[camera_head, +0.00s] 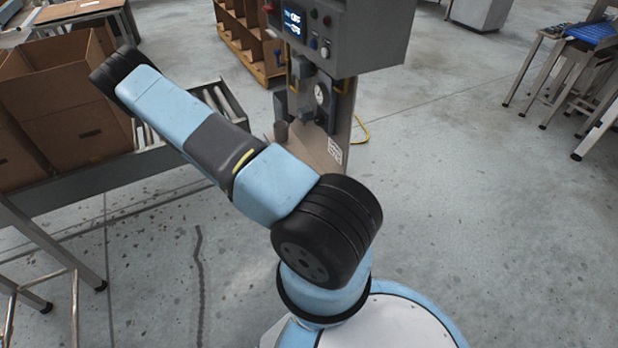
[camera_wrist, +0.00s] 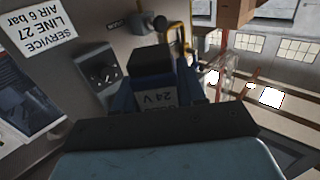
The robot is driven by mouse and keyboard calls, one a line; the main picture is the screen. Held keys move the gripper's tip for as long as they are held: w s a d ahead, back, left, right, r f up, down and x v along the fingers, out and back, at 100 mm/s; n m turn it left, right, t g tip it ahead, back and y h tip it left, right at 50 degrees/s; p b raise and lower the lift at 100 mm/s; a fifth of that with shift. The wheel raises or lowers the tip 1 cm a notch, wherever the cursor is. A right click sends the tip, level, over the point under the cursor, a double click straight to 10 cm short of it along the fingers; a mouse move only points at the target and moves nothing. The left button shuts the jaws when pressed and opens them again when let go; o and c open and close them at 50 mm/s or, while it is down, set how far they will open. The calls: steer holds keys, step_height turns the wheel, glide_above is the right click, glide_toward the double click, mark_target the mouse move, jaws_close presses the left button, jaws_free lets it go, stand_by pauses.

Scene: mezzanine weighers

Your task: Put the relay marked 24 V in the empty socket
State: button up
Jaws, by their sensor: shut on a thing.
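The relay marked 24 V (camera_wrist: 155,98) shows in the middle of the wrist view, with a black block above its pale label. The label reads upside down. My gripper (camera_wrist: 156,82) is shut on the relay, with dark blue parts on both sides of it. The hand's dark edge covers the relay's near part. In the head view my arm reaches up and to the left, and I cannot make out the gripper or relay there. I cannot pick out the empty socket in either view.

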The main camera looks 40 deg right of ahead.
steer(key=s+d+f+m+g+h, duration=0.1)
steer(key=s+d+f+m+g, duration=0.2)
steer(key=s+g, duration=0.3)
steer(key=s+d+f+m+g, duration=0.4)
steer(key=s+m+g, duration=0.1)
steer(key=s+g, duration=0.1)
steer(key=shift+d+m+g+h, duration=0.4)
steer(key=shift+g, duration=0.3)
steer(key=shift+f, duration=0.1)
steer(key=w+d+f, duration=0.8)
steer(key=d, duration=0.1)
steer(key=shift+w+d+f, duration=0.2)
steer(key=shift+w+f, duration=0.1)
steer(key=shift+w, duration=0.1)
steer(key=shift+w+d+f, duration=0.2)
steer(key=shift+d+f, duration=0.05)
steer(key=shift+f, duration=0.15)
steer(key=shift+w+d+f, duration=0.1)
steer(key=shift+f, duration=0.7)
steer(key=shift+w+d+f, duration=0.1)
steer(key=shift+f, duration=0.7)
steer(key=shift+f, duration=0.15)
